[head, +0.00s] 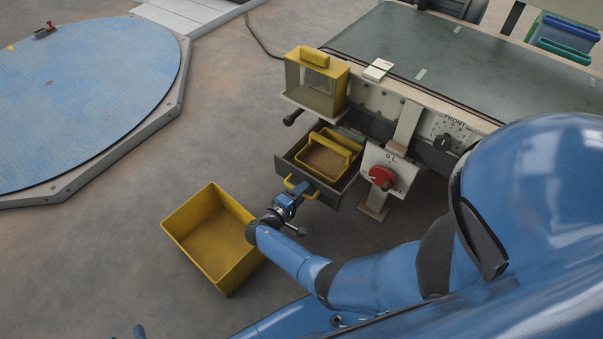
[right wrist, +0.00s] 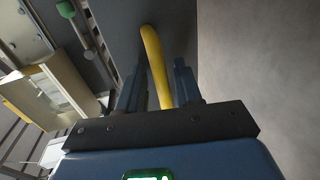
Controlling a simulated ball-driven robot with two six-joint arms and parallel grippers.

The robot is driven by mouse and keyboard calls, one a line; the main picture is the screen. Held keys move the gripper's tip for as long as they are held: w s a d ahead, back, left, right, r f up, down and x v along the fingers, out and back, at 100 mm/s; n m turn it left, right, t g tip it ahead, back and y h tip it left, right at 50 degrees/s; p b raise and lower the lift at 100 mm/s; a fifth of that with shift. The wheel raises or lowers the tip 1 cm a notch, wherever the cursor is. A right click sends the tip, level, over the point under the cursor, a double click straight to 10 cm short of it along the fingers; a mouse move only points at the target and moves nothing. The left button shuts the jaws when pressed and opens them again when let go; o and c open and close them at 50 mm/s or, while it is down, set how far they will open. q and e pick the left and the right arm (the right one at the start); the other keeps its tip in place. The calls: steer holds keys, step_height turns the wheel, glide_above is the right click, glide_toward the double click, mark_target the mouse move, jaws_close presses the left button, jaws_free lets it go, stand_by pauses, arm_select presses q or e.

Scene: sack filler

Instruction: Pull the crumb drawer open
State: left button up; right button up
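The crumb drawer (head: 349,184) is a grey open-topped box that sticks out from under the machine, with a yellow handle (head: 290,184) on its front. A yellow-framed tray of brown crumbs (head: 325,160) sits inside it. My right gripper (head: 298,192) is at the drawer front. In the right wrist view, the yellow handle (right wrist: 156,65) runs between the two fingers (right wrist: 160,85), which are close in around it; the exact contact is hard to see. Only a small blue tip, seemingly of my left gripper (head: 138,331), shows at the bottom edge.
An empty yellow bin (head: 212,237) stands on the floor in front of the drawer, close to my right forearm. A post with a red knob (head: 381,177) stands right of the drawer. A yellow-framed clear box (head: 316,85) is above it. A blue round platform (head: 85,90) lies left.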

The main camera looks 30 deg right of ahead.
steer(key=o, duration=0.8)
steer(key=r+p, duration=0.2)
steer(key=r, duration=0.1)
steer(key=r+p, duration=0.3)
steer(key=r, duration=0.1)
steer(key=w+r+p, duration=0.1)
steer(key=r+p, duration=0.2)
steer(key=r, duration=0.1)
steer(key=shift+r, duration=0.25)
steer(key=r+p, duration=0.1)
steer(key=r, duration=0.1)
steer(key=s+r+p, duration=0.1)
steer(key=r, duration=0.2)
steer(key=r+p, duration=0.1)
steer(key=r, duration=0.1)
steer(key=shift+s+r+p, duration=0.15)
steer(key=shift+p, duration=0.15)
steer(key=c, duration=0.8)
steer(key=shift+r+p, duration=0.3)
steer(key=shift+r, duration=0.25)
